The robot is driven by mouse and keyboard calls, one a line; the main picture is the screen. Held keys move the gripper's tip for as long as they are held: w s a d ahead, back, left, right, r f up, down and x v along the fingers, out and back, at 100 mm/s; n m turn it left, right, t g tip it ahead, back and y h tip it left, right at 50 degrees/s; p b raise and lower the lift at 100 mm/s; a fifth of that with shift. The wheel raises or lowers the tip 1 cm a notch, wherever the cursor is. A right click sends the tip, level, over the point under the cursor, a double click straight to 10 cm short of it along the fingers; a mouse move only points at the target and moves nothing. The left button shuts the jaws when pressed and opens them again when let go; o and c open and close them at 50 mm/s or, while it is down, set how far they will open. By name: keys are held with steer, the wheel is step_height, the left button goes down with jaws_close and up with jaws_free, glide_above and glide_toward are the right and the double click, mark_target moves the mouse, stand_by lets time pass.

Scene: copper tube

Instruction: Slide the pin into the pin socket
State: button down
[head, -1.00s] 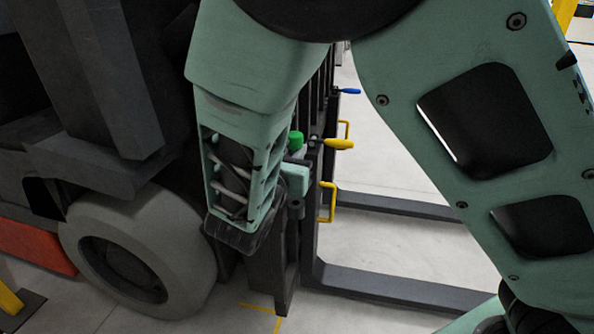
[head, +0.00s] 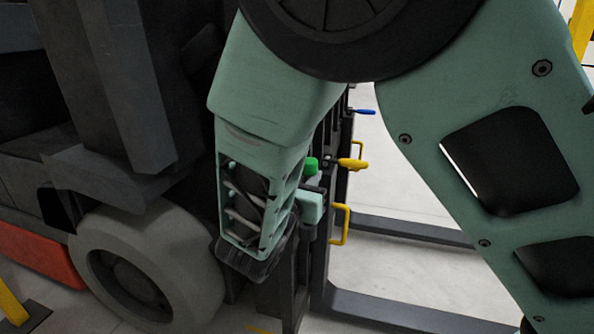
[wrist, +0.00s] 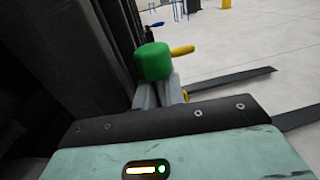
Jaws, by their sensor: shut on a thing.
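My gripper (wrist: 160,90) is shut on a green-headed piece, which looks like the pin (wrist: 152,61). Its rounded green head sticks out beyond the grey fingers in the wrist view. In the head view the green head (head: 311,165) shows just right of my wrist, close to the dark forklift mast (head: 328,240). The pin's shaft is hidden. I cannot make out the pin socket, and I cannot tell whether the pin touches the mast. A yellow handle (head: 352,163) on the mast is right of the green head; it also shows behind it in the wrist view (wrist: 182,51).
A blue handle (head: 364,111) and a yellow bracket (head: 342,222) stick out from the mast. Dark forks (head: 395,312) reach right, low over the floor. A large grey wheel (head: 148,265) stands at the left. Open floor lies right of the mast.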

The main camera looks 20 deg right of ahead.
steer(key=shift+f+b, duration=0.85)
steer(key=shift+f, duration=1.3)
steer(key=shift+p, duration=1.3)
steer(key=shift+f+b, duration=1)
steer(key=shift+f, duration=1.35)
steer(key=c, duration=1.4)
jaws_free()
steer(key=p+v, duration=0.5)
steer(key=v, duration=1.2)
steer(key=shift+s+a+r, duration=0.1)
steer(key=shift+s+r, duration=0.05)
steer(key=shift+s, duration=0.05)
